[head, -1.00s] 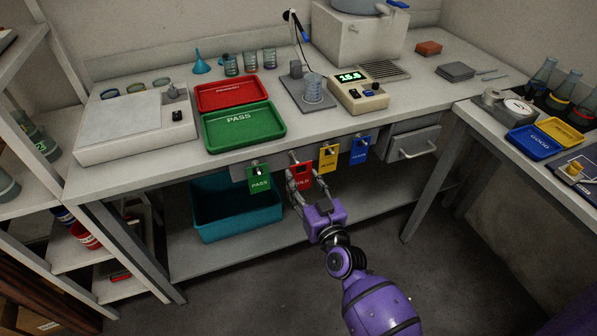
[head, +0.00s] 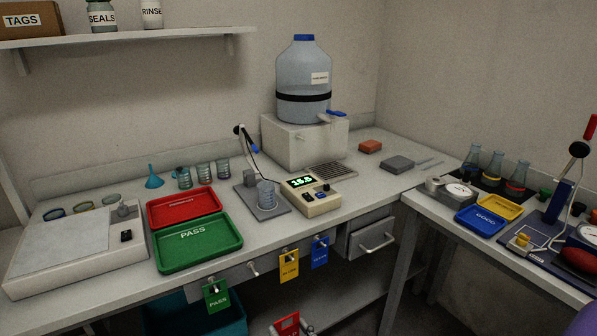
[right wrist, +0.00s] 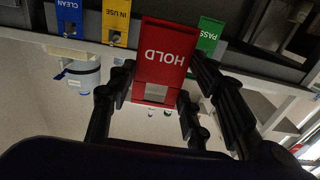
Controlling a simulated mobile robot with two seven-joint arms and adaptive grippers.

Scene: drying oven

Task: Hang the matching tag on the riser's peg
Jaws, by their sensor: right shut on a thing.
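My right gripper (right wrist: 162,72) is shut on the red HOLD tag (right wrist: 165,45), which looks upside down in the right wrist view. In the head view the red tag (head: 287,324) shows at the bottom edge, below the bench front and apart from its pegs. A green PASS tag (head: 216,296), a yellow IN USE tag (head: 289,266) and a blue CLEAN tag (head: 320,252) hang from the bench-front pegs. The peg (head: 253,268) between green and yellow is bare. The white block riser (head: 284,142) carries a large blue-capped carboy (head: 303,80); its label is too small to read.
A green PASS tray (head: 198,262) and a red tray (head: 182,207) lie at the bench's left. A lit meter (head: 311,194) and a beaker (head: 267,193) stand before the riser. A drawer handle (head: 376,242) juts out at right. A teal bin (head: 232,326) sits below.

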